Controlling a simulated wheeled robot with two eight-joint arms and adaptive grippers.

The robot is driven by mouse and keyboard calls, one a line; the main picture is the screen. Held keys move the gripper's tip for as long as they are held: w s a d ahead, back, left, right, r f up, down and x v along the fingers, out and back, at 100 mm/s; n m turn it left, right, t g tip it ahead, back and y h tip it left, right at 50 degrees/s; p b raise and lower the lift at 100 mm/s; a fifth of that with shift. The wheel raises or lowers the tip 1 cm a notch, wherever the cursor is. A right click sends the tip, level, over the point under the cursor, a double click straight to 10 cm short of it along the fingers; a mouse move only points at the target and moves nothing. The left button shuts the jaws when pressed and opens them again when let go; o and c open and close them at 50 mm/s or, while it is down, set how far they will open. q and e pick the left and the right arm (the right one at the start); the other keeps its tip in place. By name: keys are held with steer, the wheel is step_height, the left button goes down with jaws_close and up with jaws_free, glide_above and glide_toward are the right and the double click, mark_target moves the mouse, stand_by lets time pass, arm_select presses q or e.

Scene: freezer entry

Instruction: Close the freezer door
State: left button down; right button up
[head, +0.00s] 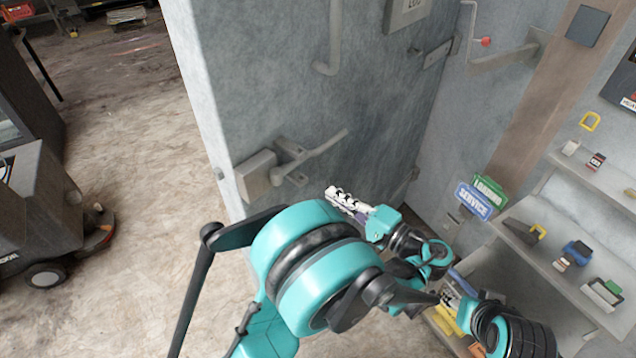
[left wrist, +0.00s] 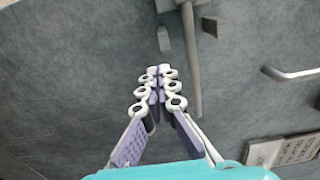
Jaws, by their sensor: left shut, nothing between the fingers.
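The grey freezer door (head: 260,85) stands upright in the head view, its free edge towards the left and its far side meeting the wall at the right. It appears swung open. A lever latch handle (head: 310,155) is on its face; part of the handle shows in the left wrist view (left wrist: 192,60). My left gripper (head: 332,192) is in front of the door face, just below the lever; its fingertips (left wrist: 161,72) are together and empty. Whether they touch the door is unclear. My right gripper (head: 452,298) is at the lower right, partly hidden by arm parts; its jaws are unclear.
Shelves (head: 540,245) with small items, a green sign (head: 488,190) and a blue service sign (head: 473,201) stand at the right. A grey wheeled machine (head: 40,215) is at the left. The floor (head: 140,150) between it and the door is clear.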

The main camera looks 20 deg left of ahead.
arm_select(q)
steer(key=b+x, duration=0.3)
steer(key=x, duration=0.9)
steer(key=shift+w+a, duration=0.25)
steer(key=shift+a, duration=0.1)
